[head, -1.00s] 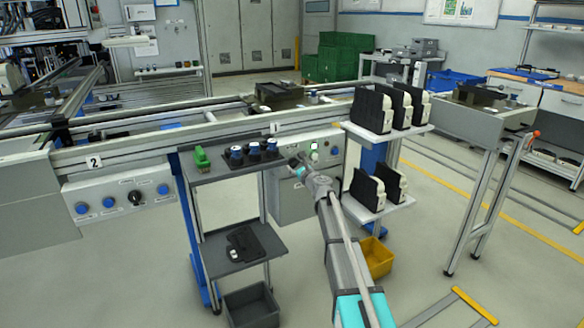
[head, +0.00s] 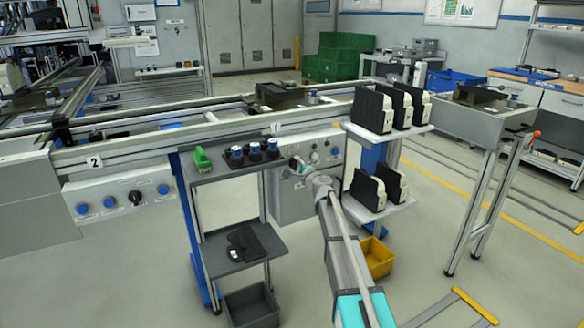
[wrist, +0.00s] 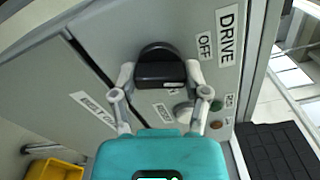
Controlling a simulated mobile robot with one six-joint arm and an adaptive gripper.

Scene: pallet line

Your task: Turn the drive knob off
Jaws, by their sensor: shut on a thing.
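The drive knob (wrist: 160,66) is black and sits on a grey panel in the wrist view, near the labels DRIVE (wrist: 227,36) and OFF (wrist: 205,45). My gripper (wrist: 160,74) has one finger on each side of the knob and is shut on it. A small white mark shows at the knob's lower right edge. In the head view my gripper (head: 299,164) is at the front of the grey control box (head: 292,205) under the conveyor. The knob is hard to make out there.
Below the knob in the wrist view are a pale round control (wrist: 183,112), a green button (wrist: 216,105) and an orange one (wrist: 216,124). In the head view a shelf cart (head: 215,176) stands left of my arm, and racks with black-and-white parts (head: 388,108) stand right.

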